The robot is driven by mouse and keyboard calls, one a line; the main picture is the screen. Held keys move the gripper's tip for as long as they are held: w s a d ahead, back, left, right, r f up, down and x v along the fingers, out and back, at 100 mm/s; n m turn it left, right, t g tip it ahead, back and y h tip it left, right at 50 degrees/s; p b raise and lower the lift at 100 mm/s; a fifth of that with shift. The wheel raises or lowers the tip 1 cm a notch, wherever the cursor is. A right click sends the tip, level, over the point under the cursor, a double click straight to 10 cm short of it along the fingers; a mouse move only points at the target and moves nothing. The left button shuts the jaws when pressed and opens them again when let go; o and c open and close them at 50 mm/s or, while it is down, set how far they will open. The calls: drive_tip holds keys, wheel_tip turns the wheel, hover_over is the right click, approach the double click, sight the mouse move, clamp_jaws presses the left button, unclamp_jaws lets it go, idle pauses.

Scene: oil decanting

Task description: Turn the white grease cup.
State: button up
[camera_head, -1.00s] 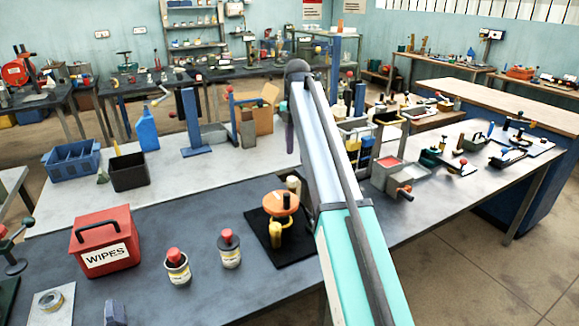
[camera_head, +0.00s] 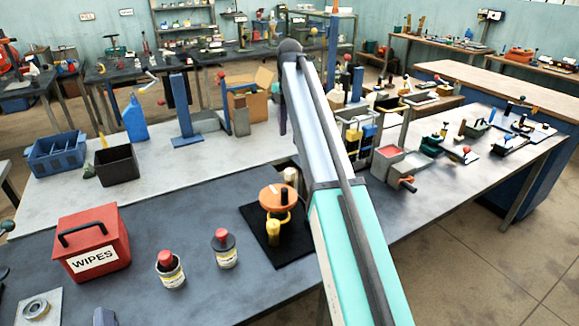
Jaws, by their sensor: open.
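A small off-white cylinder (camera_head: 290,176) stands on the dark mat just behind an orange handwheel (camera_head: 276,197) on a yellow fitting. It may be the white grease cup, but it is small and partly covered, so I cannot tell for sure. My arm runs up through the middle of the picture, just right of the cylinder, and hides part of the bench behind it. My gripper cannot be made out; the far end of my arm is hidden behind its nearer link.
A red wipes box (camera_head: 92,243) and two red-capped cans (camera_head: 171,270) (camera_head: 225,250) stand left of the black mat (camera_head: 254,238). A blue post (camera_head: 182,105), black bin (camera_head: 117,166) and grey box with red contents (camera_head: 388,160) are farther back. The bench between is clear.

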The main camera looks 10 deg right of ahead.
sight(290, 170)
drive_tip(key=shift+s+f+p, duration=0.1)
drive_tip(key=shift+f+p, duration=1.7)
drive_tip(key=shift+f, duration=5)
drive_tip(key=shift+c, duration=0.2)
drive_tip(key=c, duration=1)
